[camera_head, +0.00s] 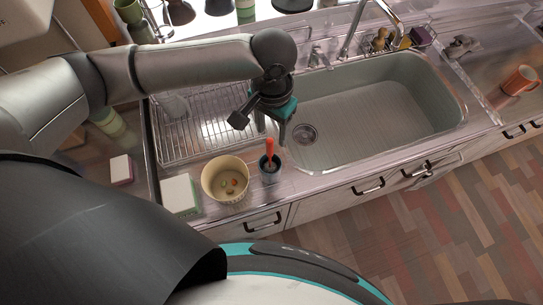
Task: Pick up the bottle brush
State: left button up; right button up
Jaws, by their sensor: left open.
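A yellowish-brown brush-like item (380,38) stands in the wire caddy behind the sink. My left gripper (262,128) is open and empty, pointing down over the right edge of the dish rack, just above and behind the orange handle. It appears apart from the handle. My right gripper is not in view.
A cream bowl (226,199) with small coloured pieces stands left of the cup, beside a white-and-green sponge (181,193). The dish rack (186,150) is behind. The sink (370,112) looks empty. An orange mug (519,80) lies at the far right.

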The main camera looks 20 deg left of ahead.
aim_at(272, 142)
pick_arm(q)
notch_tip(272, 142, down, 5)
jog(key=shift+s+f, duration=0.1)
jog(key=shift+f, duration=0.9)
jog(key=f, duration=0.3)
jog(key=shift+w+a+f+b, duration=0.2)
jog(key=shift+a+f+b, duration=0.05)
jog(key=shift+a+b, duration=0.1)
jog(key=shift+f, duration=0.6)
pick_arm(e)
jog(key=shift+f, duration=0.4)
pick_arm(q)
grip_shut()
